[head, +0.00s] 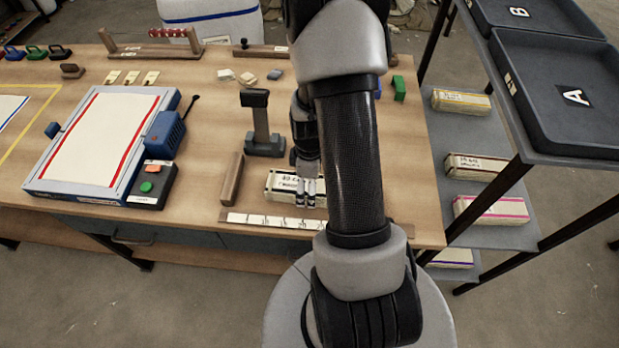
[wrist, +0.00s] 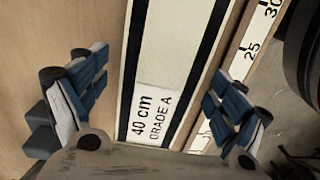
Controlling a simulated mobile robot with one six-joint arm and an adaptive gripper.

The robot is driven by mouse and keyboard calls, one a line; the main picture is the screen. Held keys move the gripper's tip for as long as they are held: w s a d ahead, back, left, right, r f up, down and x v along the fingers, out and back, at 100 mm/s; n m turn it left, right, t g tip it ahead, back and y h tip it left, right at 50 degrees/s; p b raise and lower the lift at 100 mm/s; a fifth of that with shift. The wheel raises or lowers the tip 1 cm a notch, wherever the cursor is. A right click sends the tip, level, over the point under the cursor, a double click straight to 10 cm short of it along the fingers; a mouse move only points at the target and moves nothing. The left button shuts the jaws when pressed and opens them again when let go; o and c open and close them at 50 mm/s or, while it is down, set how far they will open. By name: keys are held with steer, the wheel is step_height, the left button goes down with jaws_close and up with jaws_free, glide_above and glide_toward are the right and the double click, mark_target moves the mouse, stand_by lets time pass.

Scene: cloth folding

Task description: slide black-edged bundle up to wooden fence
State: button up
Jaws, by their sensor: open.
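The black-edged bundle (head: 279,185) is a white folded block with black bands along its long edges, lying flat on the table. In the wrist view the bundle (wrist: 170,65) carries a label reading 40 cm, Grade A. The upright wooden fence (head: 232,178) stands to the bundle's left in the head view, with a gap of bare table between them. My gripper (head: 307,192) is down at the bundle. In the wrist view my gripper (wrist: 155,100) is open, one finger on each side of the bundle. Contact with either side cannot be told.
A ruler strip (head: 272,220) on a wooden rail runs along the table's front edge, beside the bundle. A dark stand (head: 262,125) is behind. A control box (head: 151,186) and a framed cloth board (head: 100,140) lie left. A shelf rack (head: 484,135) stands right.

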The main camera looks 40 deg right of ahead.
steer(key=shift+f, duration=0.25)
steer(key=shift+c, duration=0.4)
